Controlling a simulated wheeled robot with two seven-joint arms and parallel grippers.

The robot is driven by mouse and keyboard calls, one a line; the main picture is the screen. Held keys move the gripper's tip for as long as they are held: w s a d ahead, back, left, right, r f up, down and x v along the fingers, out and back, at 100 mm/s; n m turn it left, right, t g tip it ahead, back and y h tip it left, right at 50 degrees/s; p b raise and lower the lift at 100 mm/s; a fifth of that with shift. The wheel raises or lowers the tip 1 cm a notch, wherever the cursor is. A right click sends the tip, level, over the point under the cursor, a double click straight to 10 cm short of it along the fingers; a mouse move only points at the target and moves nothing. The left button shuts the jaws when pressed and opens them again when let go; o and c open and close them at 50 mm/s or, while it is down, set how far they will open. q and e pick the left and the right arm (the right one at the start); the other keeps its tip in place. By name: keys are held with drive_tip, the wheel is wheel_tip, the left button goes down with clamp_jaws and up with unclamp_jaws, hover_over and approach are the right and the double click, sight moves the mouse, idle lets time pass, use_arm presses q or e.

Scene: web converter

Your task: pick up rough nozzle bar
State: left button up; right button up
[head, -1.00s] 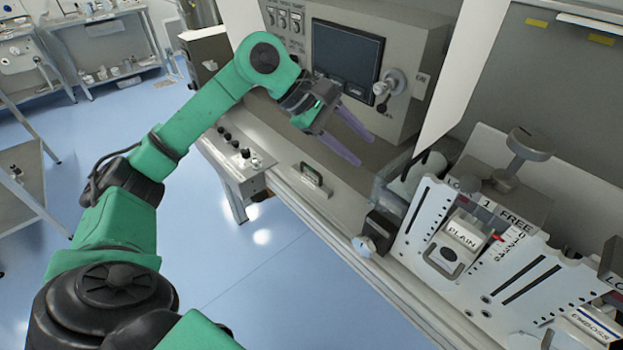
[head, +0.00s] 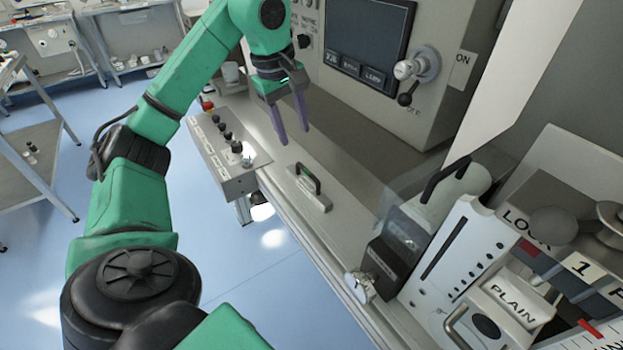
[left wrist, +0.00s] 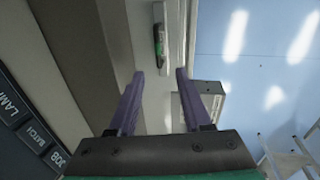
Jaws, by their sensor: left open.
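A short pale bar with a dark arched handle (head: 309,187) lies on the machine's front ledge in the head view. It looks like the rough nozzle bar, but I cannot read a label on it. It also shows in the left wrist view (left wrist: 159,38), beyond the fingertips and between their lines. My left gripper (head: 294,135) has purple fingers pointing down, spread apart and empty. It hangs above the ledge, up and left of the bar in the head view, not touching it. My right gripper is in neither view.
A control box with black knobs (head: 220,150) sits at the ledge's left end. The screen panel (head: 361,40) stands behind the gripper. A clear-guarded unit (head: 410,235) and the PLAIN block (head: 513,302) are at right. The ledge around the bar is clear.

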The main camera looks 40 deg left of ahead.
sight(306, 170)
use_arm(q)
drive_tip(key=w+f, duration=0.1)
drive_tip(key=f, duration=0.3)
drive_tip(key=w+f, duration=0.1)
drive_tip(key=f, duration=0.3)
drive_tip(key=w+f, duration=0.1)
drive_tip(key=f, duration=0.3)
drive_tip(key=shift+d+f, duration=0.15)
drive_tip(key=shift+d, duration=0.1)
drive_tip(key=shift+s, duration=0.1)
clamp_jaws()
idle(0.5)
